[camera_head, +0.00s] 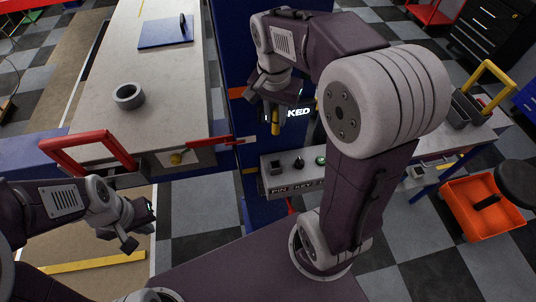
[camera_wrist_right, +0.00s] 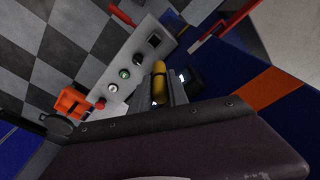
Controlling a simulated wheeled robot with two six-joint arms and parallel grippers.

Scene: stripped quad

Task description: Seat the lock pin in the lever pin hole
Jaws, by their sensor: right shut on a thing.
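The yellow lock pin (camera_head: 275,127) is in my right gripper (camera_head: 276,112), in front of the blue post. In the right wrist view the pin (camera_wrist_right: 160,78) shows between the fingers of the shut gripper (camera_wrist_right: 168,92). A red lever (camera_head: 215,141) sticks out beside the blue post, left of and lower than the pin; a red bar also shows at the top of the right wrist view (camera_wrist_right: 206,24). I cannot make out the lever pin hole. The pin is apart from the red lever. My left gripper (camera_head: 142,222) is open and empty, low at the left.
A grey control panel (camera_head: 290,175) with a square socket, knobs and a green button stands below the pin. The blue post (camera_head: 232,60) carries a partly hidden lit sign. A bench (camera_head: 165,100) with a grey ring (camera_head: 128,96) and red handle (camera_head: 95,150) stands left. An orange bin (camera_head: 483,205) is right.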

